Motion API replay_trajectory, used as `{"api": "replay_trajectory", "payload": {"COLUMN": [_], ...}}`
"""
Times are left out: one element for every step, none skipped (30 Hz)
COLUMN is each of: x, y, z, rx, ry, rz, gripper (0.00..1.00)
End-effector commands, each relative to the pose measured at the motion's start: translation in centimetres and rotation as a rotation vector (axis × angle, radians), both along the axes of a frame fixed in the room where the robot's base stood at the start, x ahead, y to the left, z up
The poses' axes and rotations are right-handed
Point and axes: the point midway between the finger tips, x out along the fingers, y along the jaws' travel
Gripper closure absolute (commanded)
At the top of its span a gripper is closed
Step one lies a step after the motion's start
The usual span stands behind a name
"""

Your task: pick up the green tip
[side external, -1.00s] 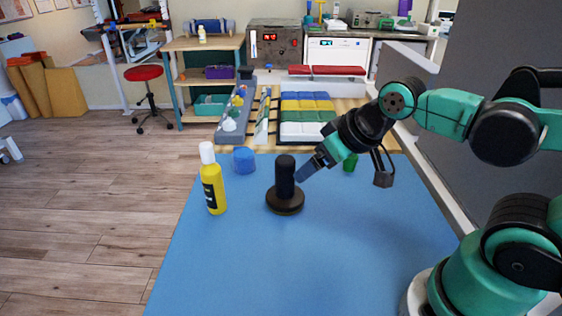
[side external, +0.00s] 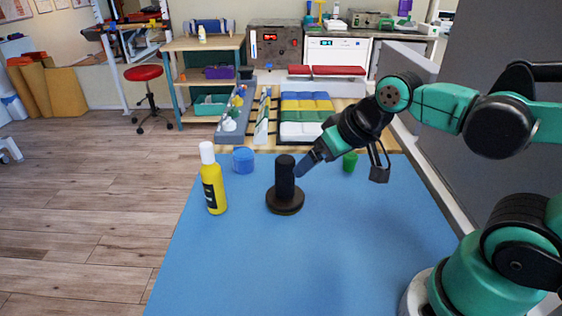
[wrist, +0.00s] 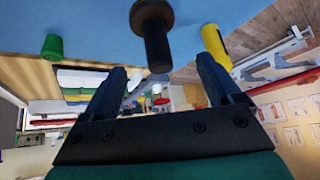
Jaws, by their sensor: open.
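The green tip (side external: 349,162), a small green cylinder, stands on the blue mat (side external: 300,260) near its back edge, to the right of my gripper (side external: 305,165). In the wrist view the green tip (wrist: 52,47) is at the upper left, outside and apart from the fingers. My gripper (wrist: 162,66) is open and empty, above the mat. A black upright handle on a round base (side external: 285,200) stands close by my fingertips; in the wrist view the black handle (wrist: 156,45) shows between and beyond the fingers. Whether they touch it is unclear.
A yellow bottle (side external: 213,185) and a blue cylinder (side external: 243,160) stand on the mat's left side. Behind the mat are a grey rack (side external: 233,118) and coloured blocks (side external: 306,112). The front of the mat is clear.

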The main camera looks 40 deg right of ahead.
Motion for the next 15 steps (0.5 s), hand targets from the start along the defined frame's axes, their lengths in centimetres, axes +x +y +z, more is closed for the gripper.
{"api": "replay_trajectory", "payload": {"x": [0.5,0.8,1.3,1.7,2.2,2.7,3.1,3.5,4.0,4.3,4.6,4.9,5.0,5.2,5.2], "y": [-0.7,-1.3,-2.1,-2.9,-3.7,-4.9,-5.8,-6.8,-8.1,-9.1,-10.2,-11.6,-12.7,-13.8,-15.2], "z": [0.1,0.2,0.2,0.2,0.1,0.0,-0.2,-0.4,-0.8,-1.1,-1.4,-2.0,-2.5,-3.0,-3.6], "rx": [0.048,0.088,0.153,0.206,0.265,0.345,0.408,0.468,0.549,0.608,0.666,0.746,0.802,0.858,0.928], "ry": [0.016,0.029,0.047,0.063,0.079,0.100,0.115,0.128,0.146,0.160,0.172,0.187,0.198,0.209,0.222], "rz": [-0.084,-0.153,-0.261,-0.354,-0.454,-0.593,-0.702,-0.809,-0.952,-1.060,-1.167,-1.310,-1.416,-1.518,-1.649], "gripper": [0.16,0.16,0.16,0.16,0.16,0.16,0.16,0.16,0.16,0.16,0.16,0.16,0.16,0.16,0.16]}}
